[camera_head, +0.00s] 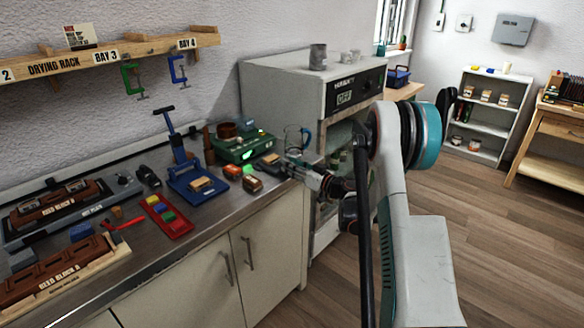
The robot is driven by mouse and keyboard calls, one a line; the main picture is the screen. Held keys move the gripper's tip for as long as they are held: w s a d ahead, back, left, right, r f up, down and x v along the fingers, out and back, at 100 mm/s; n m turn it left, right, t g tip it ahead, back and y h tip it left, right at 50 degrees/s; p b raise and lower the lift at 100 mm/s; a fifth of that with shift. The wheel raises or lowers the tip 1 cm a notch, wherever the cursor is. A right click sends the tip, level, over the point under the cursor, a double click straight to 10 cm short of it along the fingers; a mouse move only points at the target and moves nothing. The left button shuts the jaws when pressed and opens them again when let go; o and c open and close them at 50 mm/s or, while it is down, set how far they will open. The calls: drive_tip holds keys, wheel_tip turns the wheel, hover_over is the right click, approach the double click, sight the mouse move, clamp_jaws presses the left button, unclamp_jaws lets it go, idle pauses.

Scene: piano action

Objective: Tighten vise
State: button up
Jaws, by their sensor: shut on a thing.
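My gripper (288,166) reaches left from my arm over the right end of the steel counter. It is shut on a small dark block (269,160) at its tips; the contact is small and partly hidden. The likeliest vise is a blue screw device (181,156), standing on a blue base to the left of my gripper. It has an upright post and a T-shaped handle on top. A small tan block (201,184) sits on its base. My gripper is apart from this device. I cannot tell how tight its screw is.
A green device (243,147) with a lit spot and a clear jug (296,137) stand close behind my gripper. Small blocks (252,184) lie in front. A red tray (166,216) and reed blocks (50,274) fill the left. A grey oven (318,88) stands behind; floor is free at right.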

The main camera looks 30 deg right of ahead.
drive_tip(key=shift+m, duration=1.1)
drive_tip(key=o, duration=1.1)
drive_tip(key=shift+d, duration=0.1)
drive_tip(key=shift+c, duration=0.2)
drive_tip(key=v, duration=1.2)
